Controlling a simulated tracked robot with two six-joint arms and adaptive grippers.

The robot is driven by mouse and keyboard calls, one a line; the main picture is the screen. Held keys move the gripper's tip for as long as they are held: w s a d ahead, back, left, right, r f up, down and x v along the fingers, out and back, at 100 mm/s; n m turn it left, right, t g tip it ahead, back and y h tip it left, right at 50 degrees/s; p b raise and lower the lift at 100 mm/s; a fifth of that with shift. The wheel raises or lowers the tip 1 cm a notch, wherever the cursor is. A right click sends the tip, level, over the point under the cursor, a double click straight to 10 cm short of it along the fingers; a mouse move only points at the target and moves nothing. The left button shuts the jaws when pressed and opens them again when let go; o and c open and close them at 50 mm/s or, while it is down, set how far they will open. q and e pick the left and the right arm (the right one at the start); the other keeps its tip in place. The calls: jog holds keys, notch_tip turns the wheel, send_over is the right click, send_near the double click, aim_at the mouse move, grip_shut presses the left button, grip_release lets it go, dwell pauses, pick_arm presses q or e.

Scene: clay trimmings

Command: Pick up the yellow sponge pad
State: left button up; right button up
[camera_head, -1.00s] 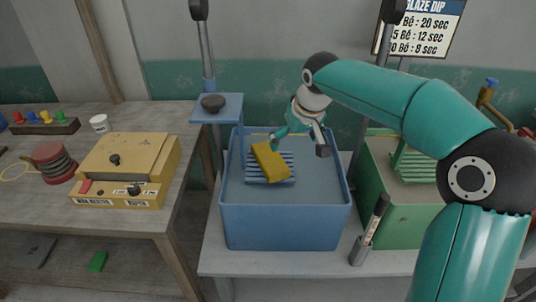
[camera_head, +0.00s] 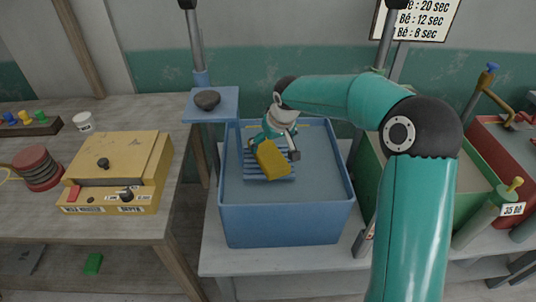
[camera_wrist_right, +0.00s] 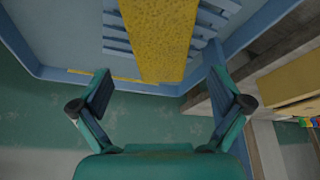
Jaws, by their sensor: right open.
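The yellow sponge pad (camera_head: 272,160) lies at a slant on a blue slatted rack (camera_head: 286,176) inside the blue tub (camera_head: 284,222). My right gripper (camera_head: 276,147) is over the tub, close to the sponge's far end. In the right wrist view, the sponge (camera_wrist_right: 158,40) runs from the top edge to between and beyond the open fingertips (camera_wrist_right: 161,84), with clear space on both sides. The gripper holds nothing. Whether it is at the sponge's height cannot be told. My left gripper is not in view.
A small blue shelf (camera_head: 226,114) with a dark lump (camera_head: 207,99) stands at the tub's back left corner. A green tub (camera_head: 455,190) is to the right, partly behind my arm. A yellow machine (camera_head: 121,165) sits on the left table. The tub's walls surround the rack.

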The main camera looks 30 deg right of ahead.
aim_at(268, 151)
jog(key=p+x, duration=0.1)
jog(key=x, duration=0.4)
jog(key=shift+p, duration=0.35)
jog(key=shift+w+f, duration=0.15)
jog(key=shift+f, duration=0.4)
jog(key=c, duration=1.3)
jog(key=shift+r, duration=0.15)
